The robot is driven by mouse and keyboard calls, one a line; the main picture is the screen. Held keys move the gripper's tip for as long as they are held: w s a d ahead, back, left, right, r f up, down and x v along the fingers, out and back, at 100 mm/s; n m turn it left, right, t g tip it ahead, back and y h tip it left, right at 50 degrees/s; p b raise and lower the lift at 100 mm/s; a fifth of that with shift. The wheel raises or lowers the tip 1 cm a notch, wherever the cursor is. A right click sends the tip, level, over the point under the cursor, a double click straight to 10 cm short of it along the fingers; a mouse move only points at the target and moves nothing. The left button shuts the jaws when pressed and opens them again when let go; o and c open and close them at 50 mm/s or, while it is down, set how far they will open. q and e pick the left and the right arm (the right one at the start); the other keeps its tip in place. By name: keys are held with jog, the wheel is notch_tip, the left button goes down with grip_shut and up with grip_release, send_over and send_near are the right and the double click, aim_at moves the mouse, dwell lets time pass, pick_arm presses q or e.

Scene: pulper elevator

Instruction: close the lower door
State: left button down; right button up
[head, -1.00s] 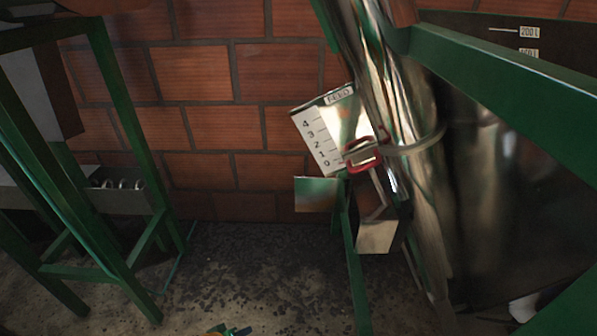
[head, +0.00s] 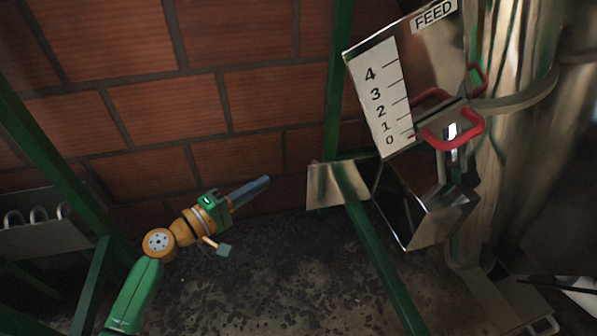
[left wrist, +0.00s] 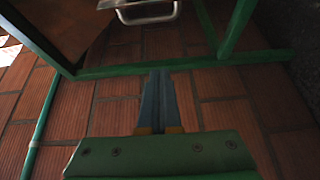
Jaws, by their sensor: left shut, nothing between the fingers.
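A shiny metal feed plate (head: 408,75) with a 0 to 4 scale stands tilted beside the metal pipe, with a red handle (head: 452,137) at its lower right. Below it is a metal box-like spout (head: 428,212), and a small metal flap (head: 325,187) sits to its left. I cannot tell for sure which piece is the lower door. My left gripper (head: 262,183) is shut and empty, left of the small flap and apart from it. In the left wrist view its closed fingers (left wrist: 160,78) point toward brick and a green bar. My right gripper is not in view.
The metal pipe (head: 505,130) stands at right. A brick wall (head: 270,110) closes the back. A green frame with a grey tray (head: 45,236) is at left. Dark grains (head: 270,280) cover the floor.

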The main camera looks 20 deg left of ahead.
pick_arm(q)
jog(key=w+d+p, duration=0.2)
jog(key=w+d, duration=0.3)
jog(key=d, duration=0.2)
jog(key=shift+w+d+r, duration=0.3)
jog(key=shift+w, duration=0.1)
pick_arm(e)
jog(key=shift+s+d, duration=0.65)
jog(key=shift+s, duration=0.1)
pick_arm(q)
jog(key=shift+s+p, duration=0.1)
jog(key=shift+p, duration=0.2)
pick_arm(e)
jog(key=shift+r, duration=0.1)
